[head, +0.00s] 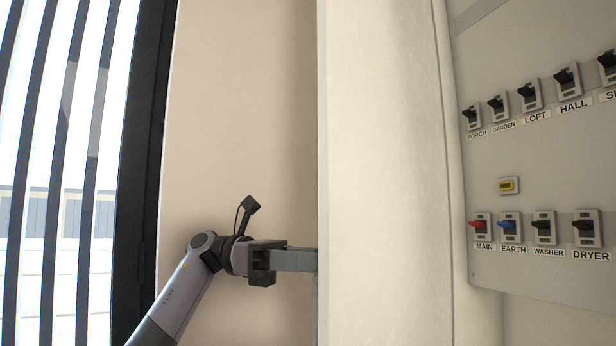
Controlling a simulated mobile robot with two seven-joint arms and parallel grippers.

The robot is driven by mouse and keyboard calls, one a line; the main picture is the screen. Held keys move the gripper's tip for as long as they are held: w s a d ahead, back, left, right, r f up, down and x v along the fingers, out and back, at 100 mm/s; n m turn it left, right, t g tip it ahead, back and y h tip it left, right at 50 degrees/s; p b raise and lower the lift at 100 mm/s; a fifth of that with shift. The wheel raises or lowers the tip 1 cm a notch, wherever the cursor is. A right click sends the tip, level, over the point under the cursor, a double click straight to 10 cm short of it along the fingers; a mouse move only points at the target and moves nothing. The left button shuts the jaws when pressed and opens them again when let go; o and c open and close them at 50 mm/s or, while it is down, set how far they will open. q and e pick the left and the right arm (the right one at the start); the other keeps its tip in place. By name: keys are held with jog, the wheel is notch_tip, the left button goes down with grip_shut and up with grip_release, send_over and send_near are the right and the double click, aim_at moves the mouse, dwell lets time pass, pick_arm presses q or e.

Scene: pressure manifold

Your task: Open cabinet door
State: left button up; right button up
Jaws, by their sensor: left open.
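The cabinet door (385,170) is a pale panel standing swung out, beside the switch panel (545,185) that shows uncovered on the right. The door's free edge (322,120) is a vertical line near the middle of the view. My left gripper (300,261) comes in from the lower left and points right at the far side of this edge. Its fingertips are hidden behind the edge, so whether they touch the door is unclear. A thin grey vertical strip (315,310) shows just below the fingers; it may be a handle. My right gripper is not in view.
The switch panel carries labelled black switches, a red MAIN switch (481,226), a blue EARTH switch (509,226) and a small yellow part (508,185). A beige wall (240,120) stands behind my left arm. A dark-framed, barred window (70,150) is at far left.

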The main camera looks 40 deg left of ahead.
pick_arm(q)
notch_tip(320, 180, up, 12)
jog(key=p, duration=0.3)
jog(key=shift+w+d+r, duration=0.15)
jog(key=shift+r, duration=0.05)
jog(key=shift+f, duration=0.1)
dwell(0.4)
